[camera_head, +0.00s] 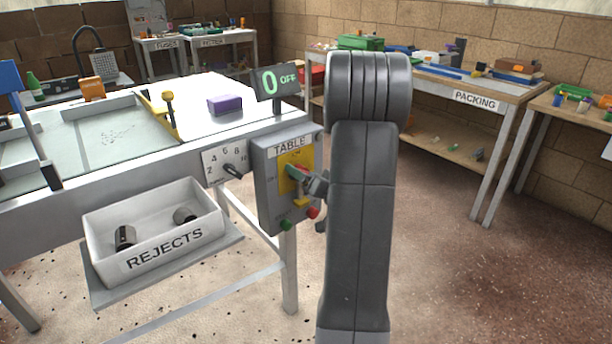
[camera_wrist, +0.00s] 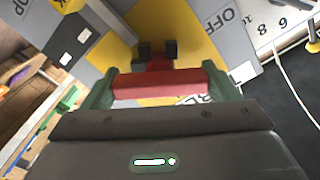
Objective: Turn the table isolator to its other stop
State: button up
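The table isolator is a red handle on a yellow plate (camera_head: 284,163), on the front of a grey box labelled TABLE (camera_head: 264,190). In the wrist view the red handle (camera_wrist: 158,86) lies as a bar across the gap between my gripper's green fingers. My gripper (camera_wrist: 160,88) appears shut on it, with a finger against each end. A narrower red part runs from the bar toward two black blocks (camera_wrist: 171,48) on the yellow plate. An OFF label (camera_wrist: 222,19) shows beside the handle. In the head view my arm partly hides the box's right side.
Green (camera_head: 286,225) and red (camera_head: 313,213) buttons sit low on the box, close to my gripper. A numbered dial (camera_head: 226,166) is left of it. A REJECTS bin (camera_head: 150,232) stands further left. Floor at right is clear.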

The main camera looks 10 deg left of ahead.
jog(key=shift+f+n+b, duration=0.1)
jog(key=shift+n+b, duration=0.2)
jog(key=shift+b, duration=0.05)
jog(key=n+b, duration=0.2)
jog(key=shift+f+b, duration=0.1)
jog(key=shift+b, duration=0.2)
jog(key=shift+n+b, duration=1.6)
jog(key=shift+n, duration=0.5)
jog(key=o, duration=0.9)
jog(key=shift+r, duration=0.2)
jog(key=p+v, duration=0.2)
jog(key=v, duration=1.2)
jog(key=shift+w+a, duration=0.15)
